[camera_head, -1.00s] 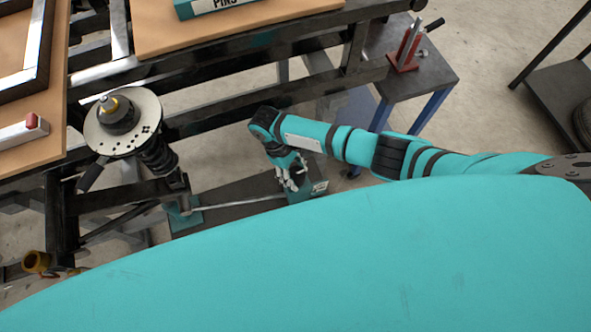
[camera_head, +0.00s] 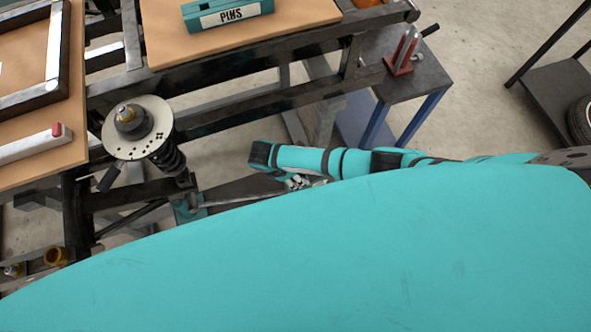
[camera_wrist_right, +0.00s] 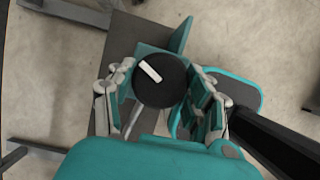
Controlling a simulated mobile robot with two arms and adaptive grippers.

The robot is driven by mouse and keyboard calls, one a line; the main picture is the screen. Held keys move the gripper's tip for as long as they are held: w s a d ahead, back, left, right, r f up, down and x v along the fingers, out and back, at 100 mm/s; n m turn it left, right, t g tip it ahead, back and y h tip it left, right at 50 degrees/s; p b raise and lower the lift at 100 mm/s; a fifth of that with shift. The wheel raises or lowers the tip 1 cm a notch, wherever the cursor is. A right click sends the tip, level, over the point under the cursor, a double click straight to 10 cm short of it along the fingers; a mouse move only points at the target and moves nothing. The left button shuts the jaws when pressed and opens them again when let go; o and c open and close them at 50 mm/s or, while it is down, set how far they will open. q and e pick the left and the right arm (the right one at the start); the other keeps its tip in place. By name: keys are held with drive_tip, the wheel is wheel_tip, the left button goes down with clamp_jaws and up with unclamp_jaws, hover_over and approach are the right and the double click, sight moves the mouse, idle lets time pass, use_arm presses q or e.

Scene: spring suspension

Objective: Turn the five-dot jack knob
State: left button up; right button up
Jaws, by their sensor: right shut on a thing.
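The black round jack knob (camera_wrist_right: 160,88) with a white bar mark sits on a teal jack body (camera_wrist_right: 180,38) in the right wrist view. My right gripper (camera_wrist_right: 162,82) has its fingers on both sides of the knob and is shut on it. In the head view the right gripper (camera_head: 300,182) is low beside the frame, mostly hidden behind my teal body. The knob and any dot marks on the jack are hidden there. My left gripper is not in view.
A spring strut with a round, holed plate (camera_head: 138,128) stands on the dark frame (camera_head: 225,113) at left. A PINS box (camera_head: 228,12) lies on the wooden board above. A small dark table (camera_head: 425,75) with a red stand (camera_head: 403,55) is at upper right.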

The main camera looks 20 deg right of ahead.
drive_tip(key=n+p, duration=0.1)
drive_tip(key=n+t, duration=0.1)
drive_tip(key=n, duration=0.1)
drive_tip(key=shift+s+d+n+p, duration=0.15)
drive_tip(key=shift+d+n+p, duration=0.15)
drive_tip(key=shift+p, duration=0.05)
drive_tip(key=shift+n+t+y+p, duration=0.3)
drive_tip(key=shift+n+t+p, duration=0.35)
drive_tip(key=shift+n, duration=0.75)
drive_tip(key=o, duration=1.2)
drive_tip(key=shift+c, duration=0.2)
drive_tip(key=shift+a+r, duration=0.1)
drive_tip(key=shift+a, duration=0.1)
drive_tip(key=v, duration=1.1)
drive_tip(key=shift+r, duration=0.35)
drive_tip(key=shift+s, duration=0.1)
